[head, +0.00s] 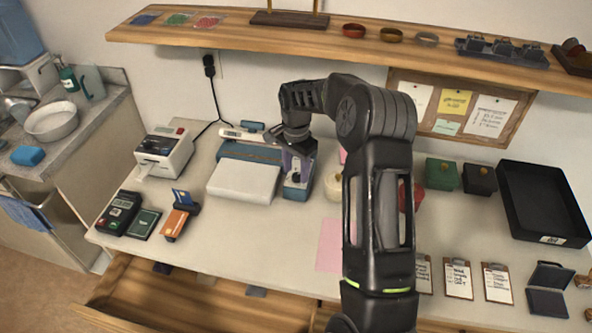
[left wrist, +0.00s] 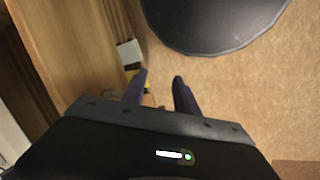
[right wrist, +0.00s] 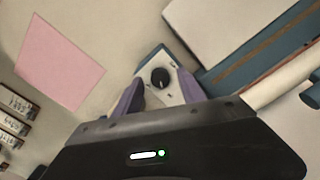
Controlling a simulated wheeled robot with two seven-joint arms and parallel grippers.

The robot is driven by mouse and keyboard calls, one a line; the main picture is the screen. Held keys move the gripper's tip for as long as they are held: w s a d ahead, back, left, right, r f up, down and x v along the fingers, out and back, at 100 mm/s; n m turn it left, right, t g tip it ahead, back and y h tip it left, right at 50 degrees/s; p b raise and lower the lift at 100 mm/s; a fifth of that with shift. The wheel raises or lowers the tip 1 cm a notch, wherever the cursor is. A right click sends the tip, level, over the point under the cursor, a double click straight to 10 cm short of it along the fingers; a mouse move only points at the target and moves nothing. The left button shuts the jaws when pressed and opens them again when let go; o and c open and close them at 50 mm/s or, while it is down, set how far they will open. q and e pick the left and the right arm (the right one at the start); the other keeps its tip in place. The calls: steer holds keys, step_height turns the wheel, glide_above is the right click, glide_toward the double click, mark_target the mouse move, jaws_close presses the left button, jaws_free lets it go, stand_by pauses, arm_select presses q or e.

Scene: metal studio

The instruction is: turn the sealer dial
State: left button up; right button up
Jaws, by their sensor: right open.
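The sealer (head: 250,165) is a blue and white machine on the counter, with a flat white plate in front. Its control box (head: 297,190) stands at its right end. The black round dial (right wrist: 160,77) sits on the box's pale face in the right wrist view. My right gripper (right wrist: 160,98) is open, its two purple fingers on either side of the control box face, just below the dial in that view. Whether the fingers touch the dial I cannot tell. In the head view the right gripper (head: 298,165) is over the box and hides the dial. My left gripper (left wrist: 160,90) is open and empty above the floor.
A label printer (head: 165,152) stands left of the sealer. A card terminal (head: 118,212) lies at the front left. A pink sheet (head: 330,245) lies to the right, and a black tray (head: 543,205) at the far right. An open drawer (head: 200,300) juts out below the counter.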

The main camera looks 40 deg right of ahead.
steer(key=shift+f, duration=0.65)
jaws_close()
